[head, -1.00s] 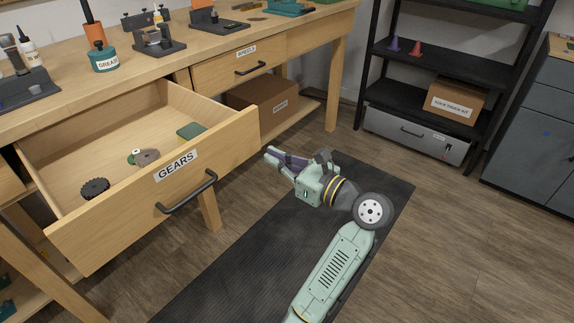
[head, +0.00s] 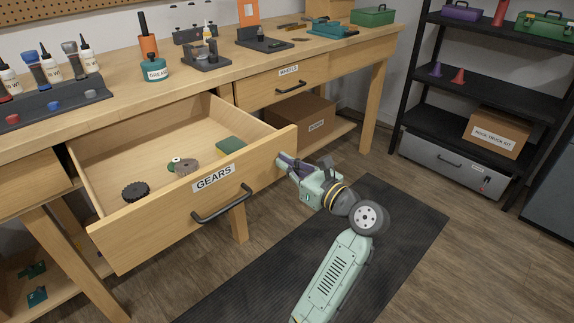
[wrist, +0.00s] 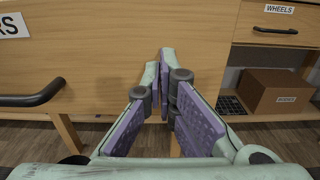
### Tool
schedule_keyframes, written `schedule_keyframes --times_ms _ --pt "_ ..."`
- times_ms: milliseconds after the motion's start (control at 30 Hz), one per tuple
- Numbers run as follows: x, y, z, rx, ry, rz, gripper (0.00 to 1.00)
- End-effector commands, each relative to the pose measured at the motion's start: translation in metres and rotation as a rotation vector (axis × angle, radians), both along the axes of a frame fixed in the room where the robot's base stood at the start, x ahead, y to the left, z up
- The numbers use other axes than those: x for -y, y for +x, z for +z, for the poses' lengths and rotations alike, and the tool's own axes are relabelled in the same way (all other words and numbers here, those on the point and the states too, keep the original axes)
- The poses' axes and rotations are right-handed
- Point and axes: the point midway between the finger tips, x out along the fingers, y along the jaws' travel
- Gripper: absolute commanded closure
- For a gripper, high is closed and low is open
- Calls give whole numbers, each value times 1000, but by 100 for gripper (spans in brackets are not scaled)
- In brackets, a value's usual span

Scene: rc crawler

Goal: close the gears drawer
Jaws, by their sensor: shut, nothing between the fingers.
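The gears drawer (head: 150,225) is pulled far out of the workbench, with a front labelled GEARS and a black bar handle (head: 222,204). Inside lie a black gear (head: 136,191), a brownish gear (head: 187,166) and a green block (head: 231,146). My gripper (head: 282,160) is shut and empty at the right end of the drawer front. In the wrist view my gripper (wrist: 167,52) points at the wooden drawer front (wrist: 110,50), with the handle (wrist: 35,95) to its left. I cannot tell whether the fingertips touch the wood.
The wheels drawer (head: 277,88) is shut at the right, above a cardboard box (head: 305,118). A black shelf rack (head: 440,125) stands at the right. Bottles and tools stand on the bench top (head: 110,75). A dark mat (head: 400,215) covers the floor in front.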

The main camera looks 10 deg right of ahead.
Motion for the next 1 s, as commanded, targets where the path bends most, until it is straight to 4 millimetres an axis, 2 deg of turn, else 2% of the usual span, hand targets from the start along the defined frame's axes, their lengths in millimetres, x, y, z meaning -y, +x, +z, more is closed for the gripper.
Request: schedule_keyframes --times_ms 167,367,1000 --pt "-11 12 2 -2 1 4 100" --pt "-35 45 4 -3 1 5 100" --pt "-138 188 3 -1 2 3 100"
